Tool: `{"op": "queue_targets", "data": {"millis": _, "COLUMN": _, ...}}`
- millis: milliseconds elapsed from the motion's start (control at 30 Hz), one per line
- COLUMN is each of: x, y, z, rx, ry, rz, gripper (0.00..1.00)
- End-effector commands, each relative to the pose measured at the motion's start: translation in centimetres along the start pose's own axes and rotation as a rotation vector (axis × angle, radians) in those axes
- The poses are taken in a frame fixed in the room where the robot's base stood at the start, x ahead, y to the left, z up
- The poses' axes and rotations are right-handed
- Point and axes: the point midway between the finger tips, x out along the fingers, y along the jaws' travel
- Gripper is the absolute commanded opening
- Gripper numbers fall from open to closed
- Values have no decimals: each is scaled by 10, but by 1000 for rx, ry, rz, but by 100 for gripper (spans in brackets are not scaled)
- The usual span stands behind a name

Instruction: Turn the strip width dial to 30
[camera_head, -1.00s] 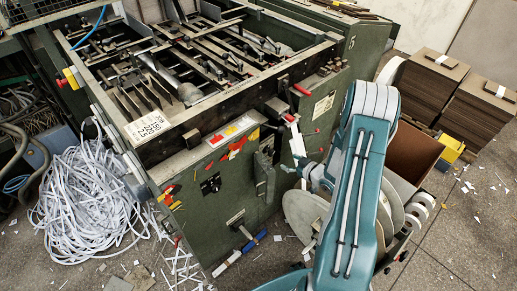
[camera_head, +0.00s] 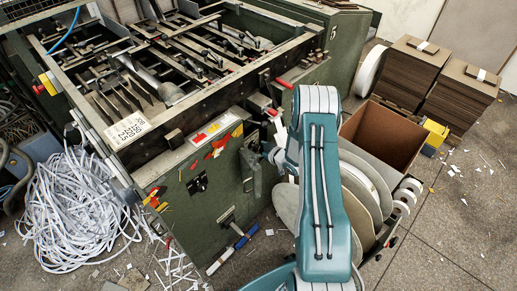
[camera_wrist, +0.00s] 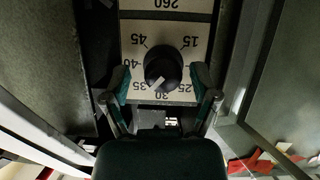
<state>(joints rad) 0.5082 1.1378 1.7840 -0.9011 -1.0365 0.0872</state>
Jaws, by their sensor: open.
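The strip width dial (camera_wrist: 163,66) is a dark round knob on a pale plate with upside-down numbers (camera_wrist: 160,40), in the wrist view. Its white mark points down and left, around the gap between 35 and 30; I cannot tell exactly where. My gripper (camera_wrist: 161,84) is open, with one finger on each side of the knob's lower part. Whether either finger touches the knob is not clear. In the head view my arm hides the dial and most of my gripper.
The green feeder machine (camera_head: 222,201) fills the middle of the head view. White paper strips (camera_head: 75,215) lie heaped at its left. An open brown box (camera_head: 384,138), reels (camera_head: 362,185) and stacks of board (camera_head: 412,72) stand at the right.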

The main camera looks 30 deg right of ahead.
Motion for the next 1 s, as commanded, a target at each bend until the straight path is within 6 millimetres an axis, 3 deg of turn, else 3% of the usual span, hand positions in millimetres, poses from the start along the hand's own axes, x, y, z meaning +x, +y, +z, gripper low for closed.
{"op": "queue_targets", "data": {"millis": 100, "x": 0, "y": 0, "z": 0, "rx": 0, "ry": 0, "rz": -1, "gripper": 77}}
{"op": "queue_targets", "data": {"millis": 133, "x": 0, "y": 0, "z": 0, "rx": -1, "ry": 0, "rz": -1, "gripper": 68}}
{"op": "queue_targets", "data": {"millis": 200, "x": 0, "y": -1, "z": 0, "rx": -1, "ry": 0, "rz": -1, "gripper": 37}}
{"op": "queue_targets", "data": {"millis": 300, "x": 0, "y": -1, "z": -1, "rx": -1, "ry": 0, "rz": 0, "gripper": 0}}
{"op": "queue_targets", "data": {"millis": 667, "x": 1, "y": -1, "z": -1, "rx": -27, "ry": 2, "rz": 8, "gripper": 0}}
{"op": "queue_targets", "data": {"millis": 1000, "x": 1, "y": -2, "z": -1, "rx": -209, "ry": 1, "rz": 84, "gripper": 0}}
